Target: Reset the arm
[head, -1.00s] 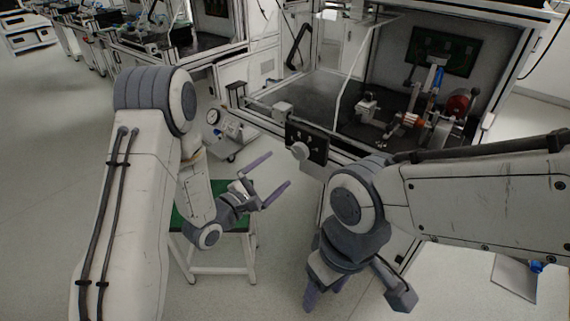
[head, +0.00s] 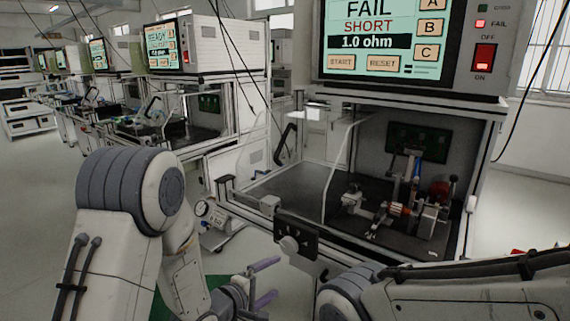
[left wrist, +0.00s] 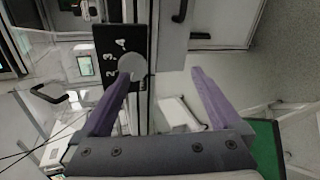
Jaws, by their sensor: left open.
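My left gripper (head: 265,283) is low in the head view, in front of the test station, with its two purple fingers spread. In the left wrist view the left gripper (left wrist: 158,105) is open, with nothing between its fingers. Behind the fingers there is a black panel with a round light knob (left wrist: 132,64); the knob also shows in the head view (head: 289,245). My right arm enters from the lower right of the head view. Its gripper is below the picture edge.
The test station screen (head: 379,38) reads FAIL, SHORT, 1.0 ohm. Its open bay (head: 285,190) holds a fixture with a copper-coloured part (head: 397,209). A green-topped stool (head: 215,283) stands by my left arm. More stations line the left.

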